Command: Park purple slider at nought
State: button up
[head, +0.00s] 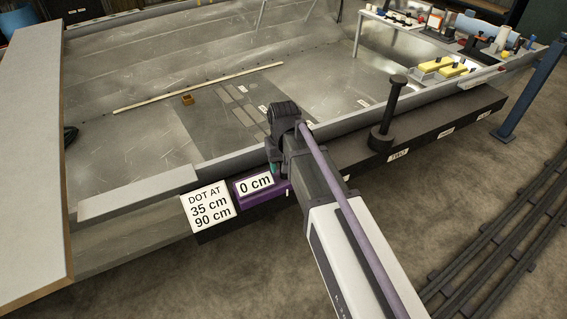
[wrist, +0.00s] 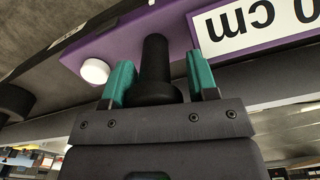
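The purple slider (head: 238,196) sits on the dark rail at the near edge of the hull, and its white label (head: 255,184) reads "0 cm". In the wrist view the purple slider (wrist: 120,52) carries an upright black knob (wrist: 155,65) and a round white button (wrist: 95,71). My gripper (wrist: 159,72) has its teal fingers on either side of the knob, with a visible gap on the right and a smaller one on the left. In the head view my gripper (head: 273,167) is at the slider, and my arm hides the knob.
A white sign (head: 209,206) left of the slider reads "DOT AT 35 cm 90 cm". A black post (head: 387,118) on a dark base stands farther right along the rail (head: 468,122).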

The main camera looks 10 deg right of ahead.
notch_tip(320, 180, up, 11)
jog(key=p, duration=1.1)
jog(key=shift+f, duration=0.1)
jog(key=s+d+m, duration=0.1)
jog(key=s+d, duration=0.2)
jog(key=s, duration=0.5)
jog(key=s+d, duration=0.3)
jog(key=s, duration=0.4)
notch_tip(320, 180, up, 18)
jog(key=p, duration=1.7)
jog(key=shift+w+d+f, duration=0.2)
jog(key=shift+d+f, duration=0.05)
jog(key=shift+d, duration=0.2)
